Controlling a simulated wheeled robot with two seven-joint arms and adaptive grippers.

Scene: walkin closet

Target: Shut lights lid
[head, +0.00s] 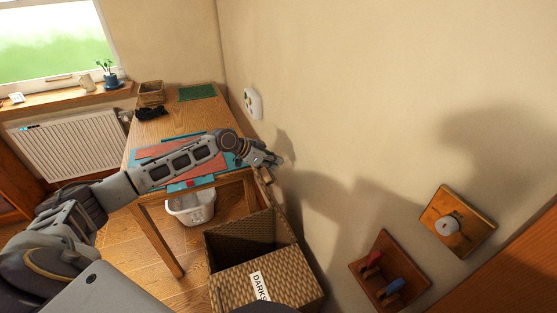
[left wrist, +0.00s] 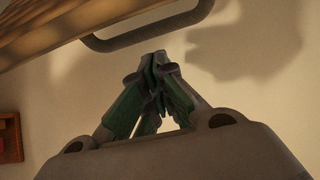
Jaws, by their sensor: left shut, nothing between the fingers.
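A woven basket (head: 225,240) stands against the wall below the table, its top open and its inside dark. A woven panel with a "DARKS" label (head: 258,286) is at its near side; I cannot tell whether this is a wall or a lid. No "lights" label can be read, and I cannot pick out the lights lid for sure. My left gripper (head: 277,160) is shut and empty, above the basket's far end, near the wall. In the left wrist view its closed fingers (left wrist: 158,62) point toward a dark bar handle (left wrist: 150,30) beside a brown slatted surface (left wrist: 70,25); they appear apart from the handle.
A wooden table (head: 175,125) with mats stands behind my left arm. A white basket (head: 190,207) is under it. A wall socket (head: 252,103) is above the table's right side. Floor is clear at lower left.

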